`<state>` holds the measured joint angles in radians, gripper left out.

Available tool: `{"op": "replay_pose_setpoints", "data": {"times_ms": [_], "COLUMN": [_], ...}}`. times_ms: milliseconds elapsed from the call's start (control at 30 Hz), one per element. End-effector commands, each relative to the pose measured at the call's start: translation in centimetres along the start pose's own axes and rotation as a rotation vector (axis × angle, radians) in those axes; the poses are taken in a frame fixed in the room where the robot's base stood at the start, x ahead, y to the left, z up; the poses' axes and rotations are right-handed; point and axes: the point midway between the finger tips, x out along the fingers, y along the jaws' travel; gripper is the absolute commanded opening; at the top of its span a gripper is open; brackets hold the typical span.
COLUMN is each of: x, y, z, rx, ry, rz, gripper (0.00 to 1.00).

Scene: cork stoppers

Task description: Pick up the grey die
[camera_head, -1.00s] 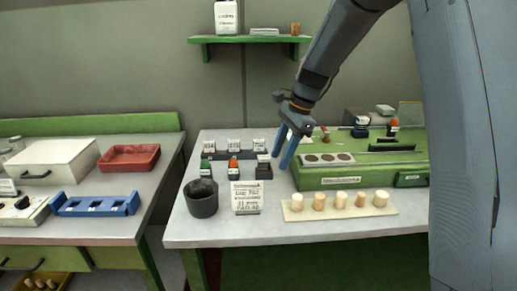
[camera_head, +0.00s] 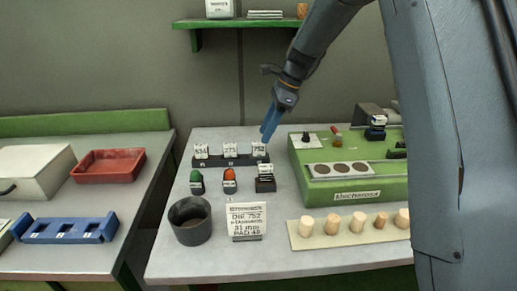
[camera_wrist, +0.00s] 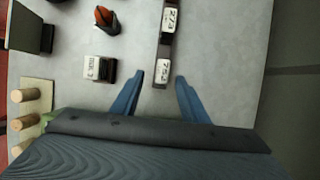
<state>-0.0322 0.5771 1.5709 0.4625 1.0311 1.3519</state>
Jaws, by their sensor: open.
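No piece is plainly a grey die. Three small pieces stand in a front row: a green-topped one (camera_head: 196,180), an orange-topped one (camera_head: 229,179) and a dark block with a pale top (camera_head: 265,180), the greyest of them. The last two also show in the wrist view, the orange-topped one (camera_wrist: 106,18) and the dark block (camera_wrist: 99,70). A dark rack (camera_head: 215,161) behind them bears white number blocks; the right one reads 752 (camera_wrist: 163,70). My gripper (camera_head: 268,136) is open and empty, its blue fingertips (camera_wrist: 159,76) on either side of the 752 block in the wrist picture; contact is unclear.
A green machine (camera_head: 320,188) stands close on the right. A blue rack (camera_head: 70,230) and red tray (camera_head: 108,166) lie on the left bench.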

Motion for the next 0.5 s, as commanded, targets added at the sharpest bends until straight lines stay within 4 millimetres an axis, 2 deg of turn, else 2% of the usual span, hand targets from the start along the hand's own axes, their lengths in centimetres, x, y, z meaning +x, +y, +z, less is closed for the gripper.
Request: {"op": "replay_pose_setpoints", "data": {"times_ms": [500], "x": [6.1], "y": [-0.5], "z": [0.0], "rx": [0.000], "ry": [0.001], "rz": [0.004], "gripper": [0.41]}}
